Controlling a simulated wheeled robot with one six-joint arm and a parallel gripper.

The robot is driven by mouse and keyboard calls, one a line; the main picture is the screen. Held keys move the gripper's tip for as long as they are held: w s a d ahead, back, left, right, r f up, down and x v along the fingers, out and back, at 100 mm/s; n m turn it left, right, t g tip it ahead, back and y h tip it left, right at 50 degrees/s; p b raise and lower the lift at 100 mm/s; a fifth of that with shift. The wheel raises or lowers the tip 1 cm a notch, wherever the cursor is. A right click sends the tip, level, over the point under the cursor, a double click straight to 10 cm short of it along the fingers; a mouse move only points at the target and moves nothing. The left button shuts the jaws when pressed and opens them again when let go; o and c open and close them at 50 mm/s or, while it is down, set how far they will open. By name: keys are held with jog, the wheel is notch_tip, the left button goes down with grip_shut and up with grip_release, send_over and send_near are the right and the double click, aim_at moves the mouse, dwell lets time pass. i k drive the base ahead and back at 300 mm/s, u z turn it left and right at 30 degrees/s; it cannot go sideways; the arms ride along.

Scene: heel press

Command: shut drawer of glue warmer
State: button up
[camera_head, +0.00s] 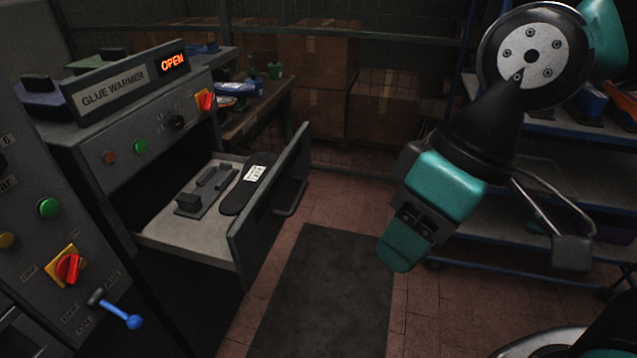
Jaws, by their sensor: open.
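The glue warmer (125,150) is a grey cabinet at the left, with a name plate and a lit orange "OPEN" sign (173,63). Its drawer (178,236) is pulled out towards the right. The drawer front (268,205) stands upright with a bar handle (294,196) on its outer face. A black sole (240,197) with a white label and a grey fixture (205,190) lie in the drawer. My gripper (397,258) hangs at the right of the drawer, apart from the handle and pointing down. It is open, and I see nothing held in it.
A dark mat (325,290) lies on the tiled floor between the drawer and my arm. A panel with a blue lever (125,316) stands at the front left. Shelving (545,150) is at the right. Cardboard boxes (385,103) and a workbench (265,105) are behind.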

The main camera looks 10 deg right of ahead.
aim_at(191, 226)
jog(key=i, duration=1.1)
jog(key=z, duration=0.6)
jog(key=k, duration=0.25)
jog(key=u, duration=0.85)
